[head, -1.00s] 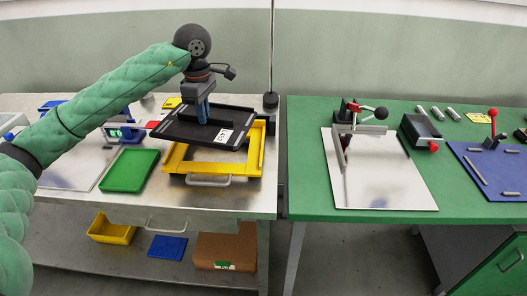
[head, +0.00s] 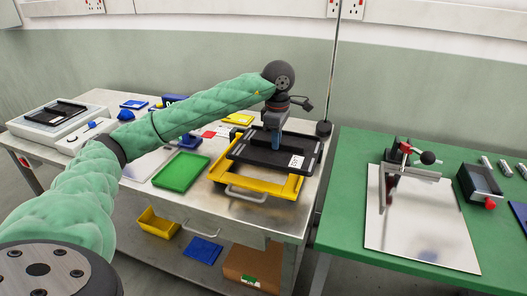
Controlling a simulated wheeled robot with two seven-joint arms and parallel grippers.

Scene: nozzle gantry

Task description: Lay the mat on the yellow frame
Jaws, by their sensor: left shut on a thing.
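The black mat (head: 255,152), flat with a raised rim and a white label, is held in my left gripper (head: 273,135). The gripper is shut on it from above, near its back middle. The yellow frame (head: 250,185) lies on the metal table below and a little nearer. The mat covers the frame's middle and back, and it sits offset to the back and right in the picture. The frame's front and left bars show. I cannot tell whether the mat touches the frame. My right gripper is not in view.
A green tray (head: 181,172) lies left of the frame. A thin pole on a black base (head: 323,129) stands behind and right of the mat. A green table (head: 345,190) with a press on a pale plate (head: 420,235) stands to the right.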

